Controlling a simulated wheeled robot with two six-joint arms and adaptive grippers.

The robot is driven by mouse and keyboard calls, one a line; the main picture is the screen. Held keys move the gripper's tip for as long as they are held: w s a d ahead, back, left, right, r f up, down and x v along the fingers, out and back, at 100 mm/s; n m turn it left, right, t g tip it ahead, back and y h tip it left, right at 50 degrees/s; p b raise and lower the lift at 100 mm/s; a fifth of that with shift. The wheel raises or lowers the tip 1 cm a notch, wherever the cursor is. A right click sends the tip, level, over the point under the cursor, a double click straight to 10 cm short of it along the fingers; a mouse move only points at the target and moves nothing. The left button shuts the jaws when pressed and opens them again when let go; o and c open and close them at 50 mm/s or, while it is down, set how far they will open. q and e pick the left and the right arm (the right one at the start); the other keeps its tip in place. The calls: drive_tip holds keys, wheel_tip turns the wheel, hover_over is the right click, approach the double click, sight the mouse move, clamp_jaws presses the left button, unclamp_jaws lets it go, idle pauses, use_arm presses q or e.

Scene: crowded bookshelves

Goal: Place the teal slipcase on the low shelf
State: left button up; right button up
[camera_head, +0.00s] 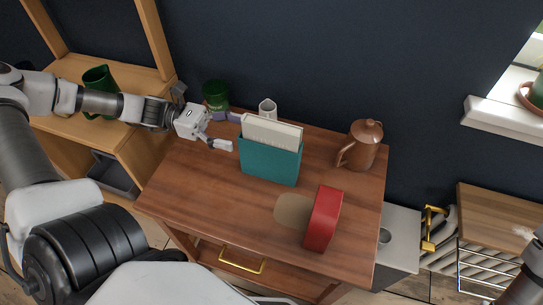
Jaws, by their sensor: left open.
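The teal slipcase (270,161) stands upright on the brown wooden table (190,183), with pale pages or books (271,133) showing at its open top. My left gripper (229,131) is open at the slipcase's left side, fingers pointing toward it. No grip is visible, and I cannot tell whether a fingertip touches the slipcase. A light-wood shelf unit (133,143) stands at the left. A low unit with a wooden top (503,213) stands at the right. I cannot tell which one is the low shelf. My right gripper is out of view.
A red object (323,218) stands at the table's front right beside a tan round patch (292,208). A brown jug (362,146), green mug (215,95) and white cup (267,108) stand farther back. Another green mug (98,84) is on the left unit. The table's front left is clear.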

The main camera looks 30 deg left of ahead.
sight(265, 141)
use_arm(q)
drive_tip(key=b+x, duration=0.4)
drive_tip(key=x, duration=0.1)
drive_tip(key=b+x, duration=0.2)
drive_tip(key=shift+s+d+f, duration=0.1)
drive_tip(key=shift+d+f, duration=0.15)
drive_tip(key=shift+f, duration=0.05)
drive_tip(key=shift+d+r, duration=0.15)
drive_tip(key=shift+d, duration=0.15)
drive_tip(key=shift+r, duration=0.15)
clamp_jaws()
